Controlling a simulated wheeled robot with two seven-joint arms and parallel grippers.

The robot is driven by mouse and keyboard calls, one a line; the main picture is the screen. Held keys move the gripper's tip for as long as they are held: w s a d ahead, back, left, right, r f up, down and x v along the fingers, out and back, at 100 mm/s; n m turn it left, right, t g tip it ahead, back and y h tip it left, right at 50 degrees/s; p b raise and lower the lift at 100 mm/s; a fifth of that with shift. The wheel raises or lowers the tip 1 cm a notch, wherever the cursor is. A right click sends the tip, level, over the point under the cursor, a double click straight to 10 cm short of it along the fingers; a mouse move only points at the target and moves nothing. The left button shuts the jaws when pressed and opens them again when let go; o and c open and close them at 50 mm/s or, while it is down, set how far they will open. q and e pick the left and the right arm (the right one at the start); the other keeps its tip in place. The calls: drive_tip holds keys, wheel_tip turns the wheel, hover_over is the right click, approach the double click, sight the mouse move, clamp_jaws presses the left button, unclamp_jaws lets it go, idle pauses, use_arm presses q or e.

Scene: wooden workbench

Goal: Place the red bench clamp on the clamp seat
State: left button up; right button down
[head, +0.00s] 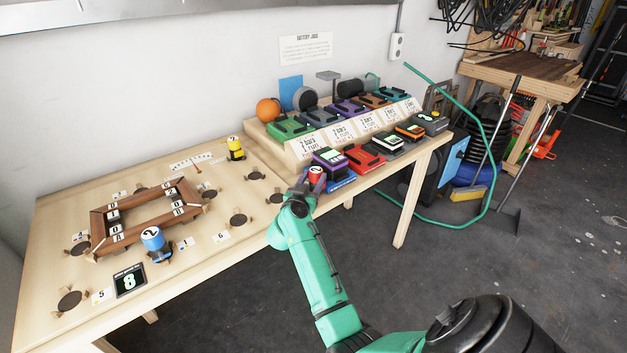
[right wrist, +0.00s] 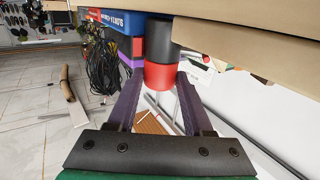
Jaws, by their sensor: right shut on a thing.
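The red bench clamp (head: 316,174) is a short red cylinder with a pale numbered top, at the bench's front edge beside the battery row. My right gripper (head: 304,187) is shut on it; in the right wrist view the red body (right wrist: 163,77) sits between the two fingers, with a black part (right wrist: 162,40) beyond. Several dark round seats lie on the bench, among them one at front centre (head: 238,219), one nearer the gripper (head: 275,196) and one at front left (head: 70,300). I cannot tell which is the clamp seat. My left gripper is out of view.
A blue clamp (head: 153,240) and a yellow clamp (head: 235,149) stand on the bench. A wooden frame (head: 184,186) and a black "8" sign (head: 130,281) are at left. Batteries and a sloped rack (head: 302,147) crowd the right; a purple-topped battery (head: 329,160) is close behind the gripper.

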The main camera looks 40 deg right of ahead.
wheel_tip(320, 180, up, 18)
drive_tip(key=p, duration=0.5)
drive_tip(key=s+a+f+n+t+y, duration=0.4)
drive_tip(key=s+a+f+y, duration=0.3)
drive_tip(key=s+a+f, duration=0.3)
drive_tip(key=s+a+f+n+t+y, duration=0.4)
drive_tip(key=s+a+f+n+y, duration=0.3)
drive_tip(key=a, duration=0.9)
drive_tip(key=s+f+y, duration=0.1)
drive_tip(key=s+f, duration=0.2)
drive_tip(key=f, duration=0.2)
drive_tip(key=shift+s+n, duration=0.25)
drive_tip(key=shift+n, duration=0.05)
